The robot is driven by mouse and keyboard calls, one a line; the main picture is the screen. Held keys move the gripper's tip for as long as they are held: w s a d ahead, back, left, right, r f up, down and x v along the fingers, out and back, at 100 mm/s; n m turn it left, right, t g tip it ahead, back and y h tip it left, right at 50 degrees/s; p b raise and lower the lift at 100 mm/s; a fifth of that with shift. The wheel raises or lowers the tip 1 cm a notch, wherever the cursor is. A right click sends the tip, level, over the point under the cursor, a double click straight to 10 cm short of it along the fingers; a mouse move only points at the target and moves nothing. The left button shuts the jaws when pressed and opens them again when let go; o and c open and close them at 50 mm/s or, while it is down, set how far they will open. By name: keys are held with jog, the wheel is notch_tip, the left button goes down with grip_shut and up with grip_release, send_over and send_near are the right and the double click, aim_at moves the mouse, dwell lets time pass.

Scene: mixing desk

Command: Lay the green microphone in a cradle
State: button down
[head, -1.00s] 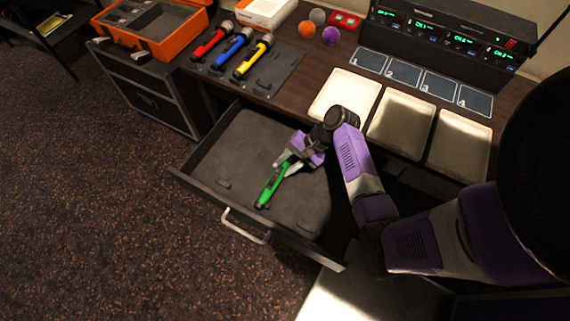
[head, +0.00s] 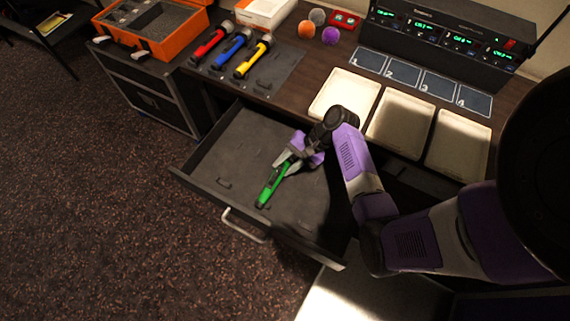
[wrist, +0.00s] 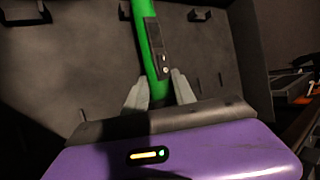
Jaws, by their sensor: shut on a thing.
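The green microphone (head: 271,186) is over the open drawer (head: 215,158) in the head view. My gripper (head: 283,166) is shut on it. In the wrist view the green body (wrist: 146,40), with a dark switch panel, passes between my fingertips (wrist: 160,88); its far end is cut off. I cannot tell how high it is above the drawer floor. Small dark cradle clips (wrist: 204,15) stand on the drawer floor. On the desk, a dark mat (head: 275,86) holds red (head: 211,43), blue (head: 235,50) and yellow (head: 253,57) microphones side by side, with bare clips to their right.
Three cream trays (head: 344,92) stand on the desk right of the mat, below numbered cards (head: 403,75). A black rack unit (head: 440,35) is behind. An orange case (head: 152,30) stands at the far left. Orange, grey and purple balls (head: 330,36) lie near the back.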

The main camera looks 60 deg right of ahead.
jog(key=shift+f+b, duration=0.45)
jog(key=shift+f, duration=0.35)
dwell(0.7)
jog(key=c, duration=0.9)
grip_release()
jog(key=shift+c, duration=0.2)
jog(key=shift+s+f, duration=0.15)
jog(key=shift+a, duration=0.1)
jog(key=shift+c, duration=1)
jog(key=shift+o, duration=0.9)
jog(key=shift+f, duration=0.1)
